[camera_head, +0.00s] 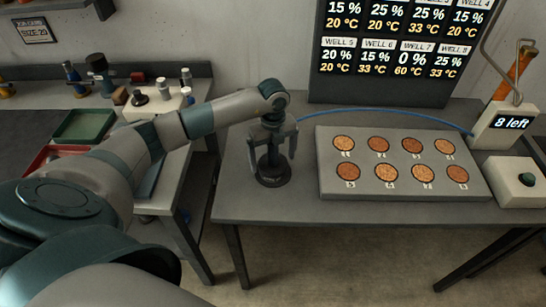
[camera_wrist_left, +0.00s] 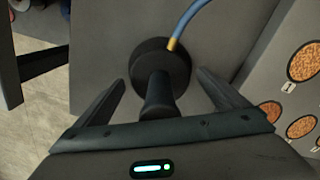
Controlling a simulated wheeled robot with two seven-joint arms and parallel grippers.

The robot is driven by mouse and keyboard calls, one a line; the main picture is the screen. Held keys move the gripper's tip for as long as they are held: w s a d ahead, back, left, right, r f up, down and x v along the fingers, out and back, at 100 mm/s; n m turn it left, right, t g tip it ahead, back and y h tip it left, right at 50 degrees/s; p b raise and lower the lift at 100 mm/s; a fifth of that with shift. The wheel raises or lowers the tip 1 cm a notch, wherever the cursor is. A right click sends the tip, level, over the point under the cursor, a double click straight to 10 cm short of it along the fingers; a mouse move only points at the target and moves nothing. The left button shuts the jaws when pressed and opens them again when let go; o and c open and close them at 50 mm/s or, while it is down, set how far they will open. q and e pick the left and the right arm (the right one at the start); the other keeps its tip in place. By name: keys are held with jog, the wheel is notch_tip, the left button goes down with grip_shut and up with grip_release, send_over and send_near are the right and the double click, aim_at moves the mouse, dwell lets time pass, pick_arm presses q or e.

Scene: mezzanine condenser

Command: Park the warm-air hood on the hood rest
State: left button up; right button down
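The warm-air hood (camera_head: 272,177) is a dark round head with an upright handle, near the left end of the grey table. In the left wrist view the hood (camera_wrist_left: 161,68) shows its handle and a blue hose joined to its round head. My left gripper (camera_head: 272,140) is over it, pointing down. In the left wrist view its fingers (camera_wrist_left: 160,98) are spread on either side of the handle, with gaps on both sides. I cannot make out a separate hood rest; whether one is under the hood is hidden. My right gripper is not in view.
A grey plate (camera_head: 400,200) with several round wells of orange-brown grains lies right of the hood. The blue hose (camera_head: 372,113) arcs behind it toward a box reading "8 left" (camera_head: 510,122). A display panel (camera_head: 385,85) stands behind. A side bench (camera_head: 165,195) is at left.

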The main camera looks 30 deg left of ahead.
pick_arm(q)
jog(key=shift+r, duration=0.2)
jog(key=shift+r, duration=0.25)
notch_tip(320, 180, up, 10)
jog(key=b, duration=0.4)
jog(key=shift+r+b, duration=0.1)
jog(key=shift+b, duration=0.2)
jog(key=shift+r, duration=0.6)
jog(key=shift+s+f, duration=0.1)
